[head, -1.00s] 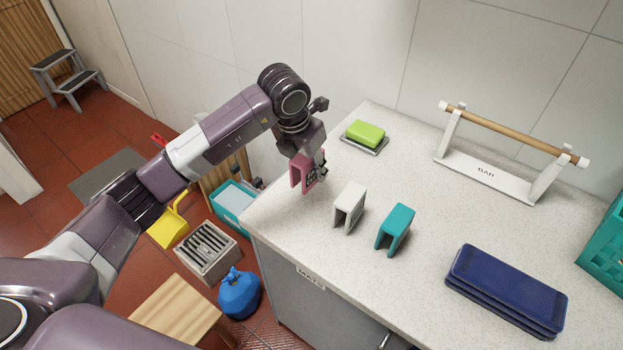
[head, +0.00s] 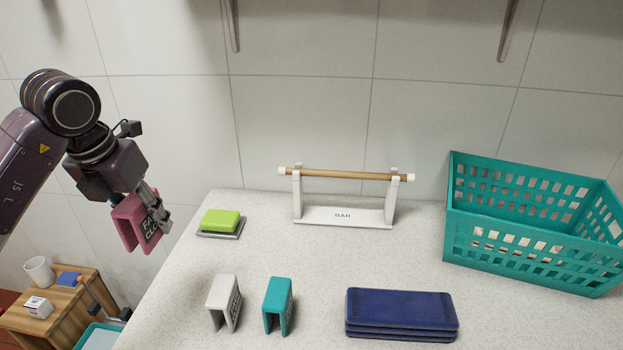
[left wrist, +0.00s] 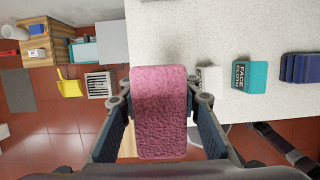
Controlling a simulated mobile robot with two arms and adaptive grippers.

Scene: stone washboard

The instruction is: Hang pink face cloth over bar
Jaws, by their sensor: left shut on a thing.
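The pink face cloth (head: 131,222) is a folded, upside-down U shape with a dark label on its side. My left gripper (head: 152,214) is shut on it and holds it in the air, left of the counter's left edge in the head view. In the left wrist view the cloth (left wrist: 160,110) fills the space between the two fingers (left wrist: 160,120). The bar (head: 345,174) is a wooden rod with white end caps on a white stand (head: 345,217) labelled BAR, at the back of the counter. Nothing hangs on it. My right gripper is not in view.
A white cloth (head: 222,301) and a teal cloth (head: 278,303) stand at the counter's front. A green soap (head: 220,221) on a dish is left of the bar stand. Dark blue folded towels (head: 401,311) lie front right; a teal basket (head: 520,255) stands right. The middle counter is clear.

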